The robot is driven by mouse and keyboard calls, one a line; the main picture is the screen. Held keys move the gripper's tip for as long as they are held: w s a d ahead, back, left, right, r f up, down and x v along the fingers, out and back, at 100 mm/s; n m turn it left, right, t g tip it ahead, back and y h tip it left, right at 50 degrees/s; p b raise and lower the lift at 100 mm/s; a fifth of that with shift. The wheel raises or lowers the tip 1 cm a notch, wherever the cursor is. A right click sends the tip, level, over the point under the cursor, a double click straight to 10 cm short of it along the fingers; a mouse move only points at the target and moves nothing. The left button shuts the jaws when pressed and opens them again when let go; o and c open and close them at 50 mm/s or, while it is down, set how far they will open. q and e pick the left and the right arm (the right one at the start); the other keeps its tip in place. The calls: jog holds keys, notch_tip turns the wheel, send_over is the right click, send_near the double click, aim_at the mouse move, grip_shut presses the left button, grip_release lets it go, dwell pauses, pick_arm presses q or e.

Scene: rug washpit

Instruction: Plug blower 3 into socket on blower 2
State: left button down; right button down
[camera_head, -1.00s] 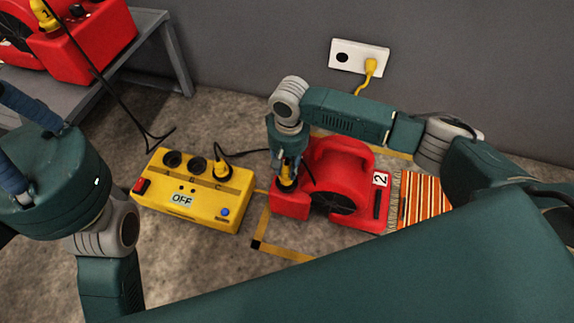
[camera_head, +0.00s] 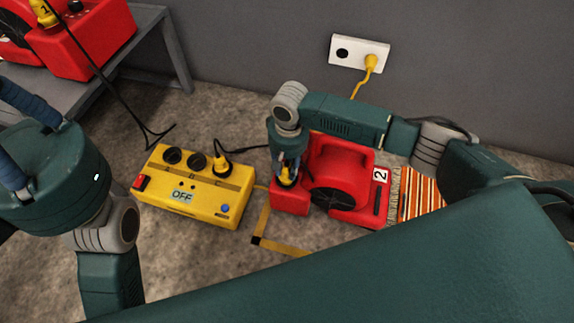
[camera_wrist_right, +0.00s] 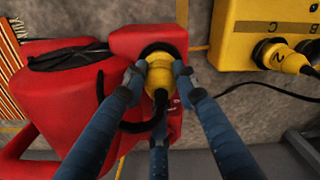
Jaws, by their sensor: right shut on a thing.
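Blower 2 (camera_head: 342,165) is the red blower on the floor with a white "2" label. Its red box stands at its left end. My right gripper (camera_head: 288,172) is over that box, shut on a yellow plug (camera_wrist_right: 158,78). In the right wrist view the fingers pinch the plug above a dark round socket (camera_wrist_right: 160,48) on the red box. The plug is at the socket; how deep it sits cannot be told. A black cord loops from it. Blower 3's body is not seen.
A yellow power box (camera_head: 190,205) reading OFF stands left of blower 2, with a plug (camera_head: 222,170) in outlet C. A wall outlet (camera_head: 358,54) holds another plug. Another red blower (camera_head: 90,40) sits on a grey table (camera_head: 165,50). A striped rug (camera_head: 422,193) lies at right.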

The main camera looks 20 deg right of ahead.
jog(key=shift+f, duration=0.45)
jog(key=c, duration=1.3)
grip_release()
notch_tip(320, 180, up, 12)
jog(key=shift+d+r, duration=0.1)
jog(key=shift+d, duration=0.05)
